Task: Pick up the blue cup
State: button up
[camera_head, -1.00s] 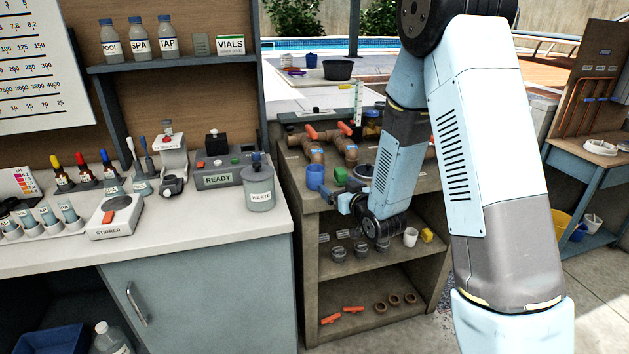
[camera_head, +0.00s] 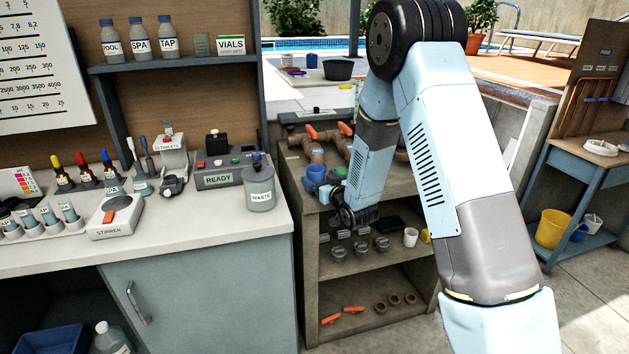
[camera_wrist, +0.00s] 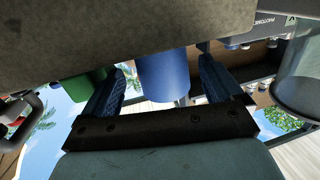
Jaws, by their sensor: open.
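The blue cup (camera_head: 315,174) stands on the top of the wooden workbench at its left end, near the front edge. In the wrist view the blue cup (camera_wrist: 164,77) shows between the two blue-padded fingers, with a gap on each side. My gripper (camera_head: 321,192) is open and reaches in from the front right, its fingers on either side of the cup. The wrist view also shows my gripper (camera_wrist: 162,66). The lower part of the cup is partly hidden by the gripper in the head view.
Copper pipes with red valve handles (camera_head: 326,133) stand behind the cup on the bench. A white counter (camera_head: 200,235) with a waste jar (camera_head: 259,190) is close on the left. Below, a shelf holds a white cup (camera_head: 411,237) and several dark fittings.

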jog(key=x, duration=0.5)
jog(key=shift+s+a+f, duration=0.1)
jog(key=shift+s+a, duration=0.05)
jog(key=shift+a, duration=0.05)
jog(key=c, duration=1)
